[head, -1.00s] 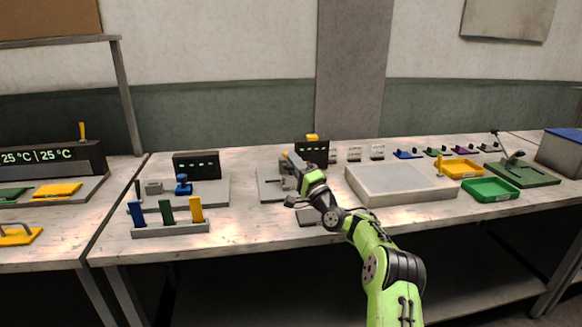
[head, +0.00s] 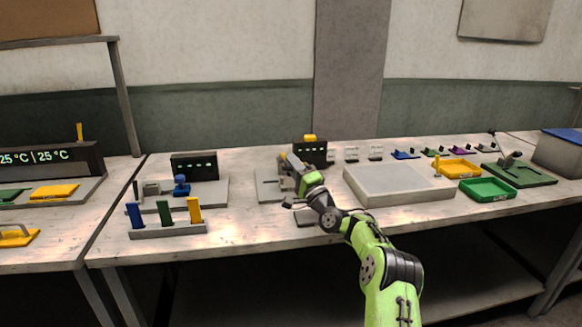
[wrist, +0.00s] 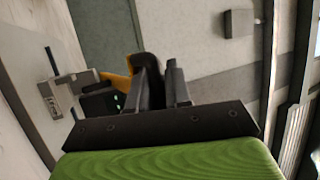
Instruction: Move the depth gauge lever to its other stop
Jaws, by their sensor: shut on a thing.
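The depth gauge station has a grey base plate (head: 268,190) and a black display panel (head: 318,152) with a yellow piece (head: 310,138) on top, in the middle of the bench in the head view. My gripper (head: 287,160) is over this base, in front of and left of the panel. In the wrist view the gripper (wrist: 158,88) is closed around a dark, rounded handle (wrist: 148,64), which appears to be the depth gauge lever. Most of the lever is hidden by the fingers and wrist. A yellow part (wrist: 117,80) shows beside the fingers.
Left is another station with a black display (head: 195,166) and a blue knob (head: 181,184). In front of it stands a rack (head: 168,230) with coloured tabs. Right of my gripper is a pale raised box (head: 398,184), then yellow (head: 457,169) and green (head: 488,188) trays.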

